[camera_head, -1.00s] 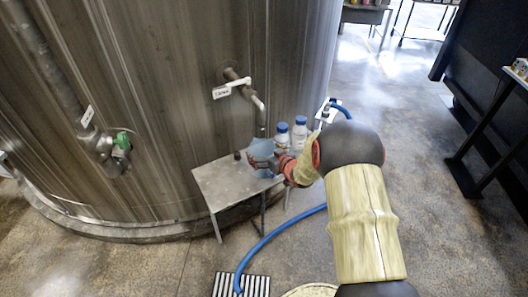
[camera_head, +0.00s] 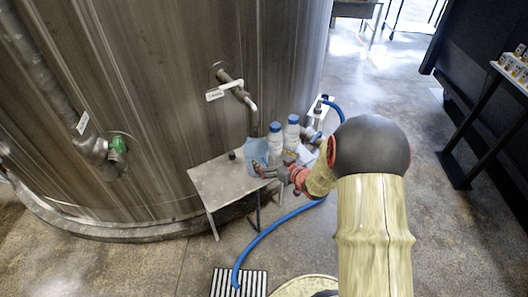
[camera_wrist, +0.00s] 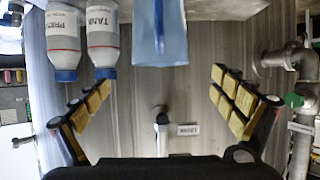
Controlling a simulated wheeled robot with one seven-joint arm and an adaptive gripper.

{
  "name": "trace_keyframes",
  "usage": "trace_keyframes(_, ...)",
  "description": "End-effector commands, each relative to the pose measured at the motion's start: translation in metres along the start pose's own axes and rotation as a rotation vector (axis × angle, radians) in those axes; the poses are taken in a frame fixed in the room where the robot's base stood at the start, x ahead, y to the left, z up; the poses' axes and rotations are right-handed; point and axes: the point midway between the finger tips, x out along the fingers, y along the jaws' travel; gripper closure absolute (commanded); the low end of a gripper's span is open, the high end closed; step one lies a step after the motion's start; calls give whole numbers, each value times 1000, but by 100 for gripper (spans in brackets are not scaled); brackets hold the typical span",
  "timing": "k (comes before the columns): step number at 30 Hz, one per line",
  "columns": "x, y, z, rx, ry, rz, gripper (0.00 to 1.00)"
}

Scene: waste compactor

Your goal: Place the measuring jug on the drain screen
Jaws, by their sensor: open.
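The measuring jug (camera_head: 257,151) looks like a pale blue translucent vessel on the small metal table (camera_head: 222,186) beside the tank. In the wrist view, which looks upside down, the jug (camera_wrist: 160,32) appears at top centre, between the directions of my two fingers and beyond their tips. My gripper (camera_head: 262,171) is at the table's right part, close to the jug; in the wrist view my gripper (camera_wrist: 160,78) is spread wide with nothing between its fingers. The slotted floor grate (camera_head: 254,284), apparently the drain screen, lies at the bottom of the head view.
Two white blue-capped bottles (camera_head: 275,142) (camera_head: 292,133) stand right of the jug. A tap (camera_head: 238,90) projects from the tank above the table. A blue hose (camera_head: 262,244) runs across the floor to the grate. Open floor lies left of the grate.

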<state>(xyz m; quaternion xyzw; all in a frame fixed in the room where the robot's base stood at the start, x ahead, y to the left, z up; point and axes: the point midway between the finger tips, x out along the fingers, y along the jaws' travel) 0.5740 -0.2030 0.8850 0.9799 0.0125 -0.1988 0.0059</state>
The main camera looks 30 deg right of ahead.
Motion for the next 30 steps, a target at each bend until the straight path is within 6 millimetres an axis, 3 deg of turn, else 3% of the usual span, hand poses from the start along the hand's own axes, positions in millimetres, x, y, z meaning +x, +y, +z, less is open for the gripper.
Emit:
trace_keyframes(7,-18,1,-8,-11,-8,11,4)
trace_keyframes(10,-21,3,-33,-44,-42,53,4)
trace_keyframes(14,-41,0,-86,-92,-127,147,4)
trace_keyframes(18,-89,-24,-135,-97,-237,230,4)
trace_keyframes(21,-134,-53,-155,-76,-321,252,4)
trace_keyframes(25,-202,-102,-162,-33,-432,226,4)
trace_keyframes(30,-287,-166,-146,9,-570,124,4)
